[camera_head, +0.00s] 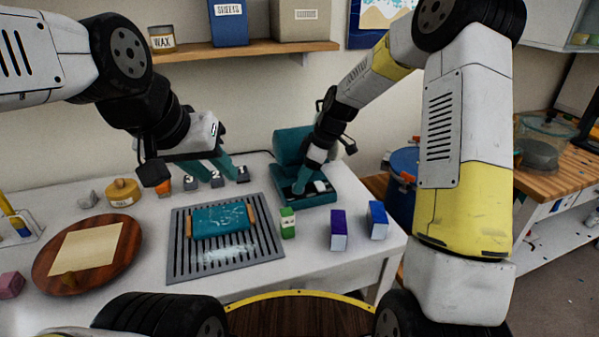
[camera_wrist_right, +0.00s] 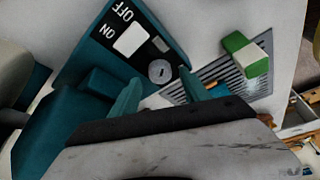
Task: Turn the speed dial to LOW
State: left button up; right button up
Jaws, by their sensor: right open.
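The teal machine (camera_head: 292,146) stands at the back right of the white table. Beside the switch is a small round grey dial (camera_wrist_right: 160,71) with a dark slot mark; no LOW label can be read. My right gripper (camera_head: 301,186) is over the base. In the right wrist view its open teal fingers (camera_wrist_right: 160,79) are on either side of the dial, and contact cannot be told. My left gripper (camera_head: 218,168) is open and empty above the table's back.
A grey slotted rack (camera_head: 183,258) holds a teal piece (camera_head: 220,220) with wooden sides. Green (camera_head: 288,223), purple (camera_head: 338,230) and blue (camera_head: 377,220) boxes stand at the front right. Numbered dark blocks (camera_head: 217,180) sit beneath my left gripper. A round wooden board (camera_head: 128,240) lies left.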

jog(key=shift+x, duration=0.85)
grip_shut()
